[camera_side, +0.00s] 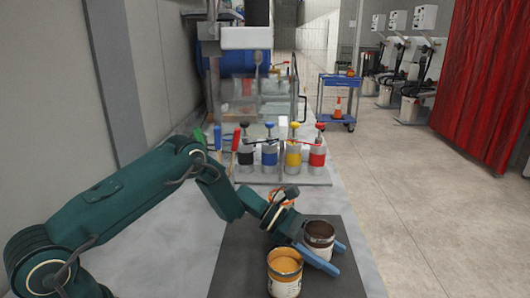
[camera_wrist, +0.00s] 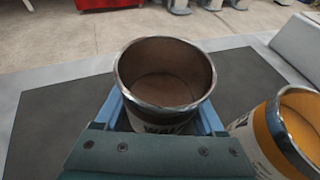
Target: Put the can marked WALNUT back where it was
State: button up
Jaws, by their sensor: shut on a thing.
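The can marked WALNUT (camera_wrist: 165,75) is an open round can with a brown inside and a pale label, partly hidden by my gripper. In the side view the same brown can (camera_side: 319,238) stands at the right of the dark mat. My gripper (camera_side: 322,255) has blue fingers, one on each side of the can, and is shut on it. The can looks upright. I cannot tell whether its base touches the mat. The dark mat (camera_side: 235,262) lies on the grey table.
A second open can with orange-yellow contents (camera_side: 285,270) stands close to the walnut can, on its near left, and shows at the right of the wrist view (camera_wrist: 290,130). Several pump-topped containers (camera_side: 268,158) stand behind on a grey base. The mat's far right is bare.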

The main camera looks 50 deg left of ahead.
jog(key=shift+f, duration=0.15)
jog(key=o, duration=1.6)
jog(key=shift+c, duration=0.2)
